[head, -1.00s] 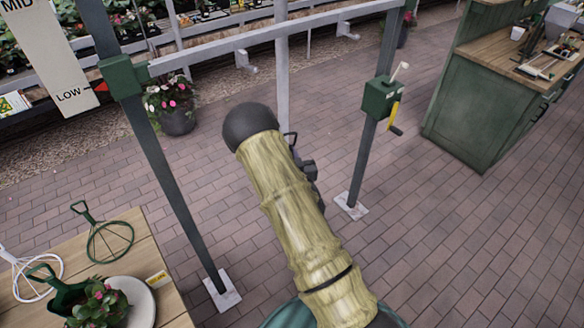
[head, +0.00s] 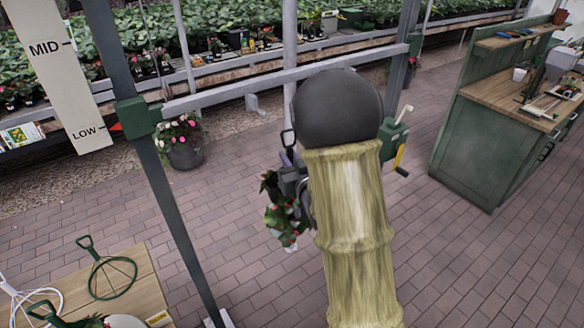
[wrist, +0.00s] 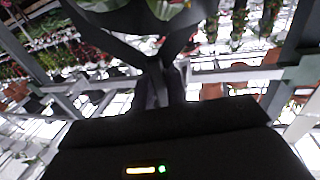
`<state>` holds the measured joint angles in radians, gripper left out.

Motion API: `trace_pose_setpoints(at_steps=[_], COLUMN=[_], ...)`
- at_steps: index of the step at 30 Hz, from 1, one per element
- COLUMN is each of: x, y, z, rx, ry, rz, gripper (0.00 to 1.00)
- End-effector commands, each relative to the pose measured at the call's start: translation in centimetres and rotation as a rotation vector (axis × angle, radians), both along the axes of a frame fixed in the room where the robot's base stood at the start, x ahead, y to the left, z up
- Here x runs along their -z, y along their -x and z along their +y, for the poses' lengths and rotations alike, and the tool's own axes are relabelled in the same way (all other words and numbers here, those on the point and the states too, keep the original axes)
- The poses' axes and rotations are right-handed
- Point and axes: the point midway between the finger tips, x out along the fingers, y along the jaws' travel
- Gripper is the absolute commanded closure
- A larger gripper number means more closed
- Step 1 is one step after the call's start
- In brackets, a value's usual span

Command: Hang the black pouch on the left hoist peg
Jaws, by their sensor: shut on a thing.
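My gripper (head: 292,180) is partly hidden behind my arm in the head view. In the wrist view, its fingers (wrist: 158,82) are shut on the narrow end of the black pouch (wrist: 112,32), which has dark straps meeting in a V and leaves above. In the head view, leaves and red and white flowers hang below my gripper; a dark loop shows above it. The pouch and crossbar appear apart.
A height board (head: 60,75) marked MID and LOW stands left. A crank box (head: 394,135) is on the right post. A wooden table (head: 135,292) with hoop-shaped hangers is at lower left. A green workbench (head: 480,140) stands right. A flower pot (head: 184,153) is behind.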

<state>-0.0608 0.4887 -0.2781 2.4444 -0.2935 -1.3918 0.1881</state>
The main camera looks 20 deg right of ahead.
Motion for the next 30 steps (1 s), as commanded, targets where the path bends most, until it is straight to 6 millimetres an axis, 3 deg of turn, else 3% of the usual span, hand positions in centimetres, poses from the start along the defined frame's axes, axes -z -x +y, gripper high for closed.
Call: trace_pose_setpoints(at_steps=[3,8,22,30], x=[-2.0,-2.9,-3.0,-3.0], y=[0.7,1.3,1.2,0.0], z=[0.3,0.6,0.7,1.1], rx=[-0.019,-0.033,-0.035,-0.036], ry=[0.000,0.000,0.000,0.000], rz=[-0.011,-0.008,-0.007,-0.007], gripper=[1.00,1.00,1.00,1.00])
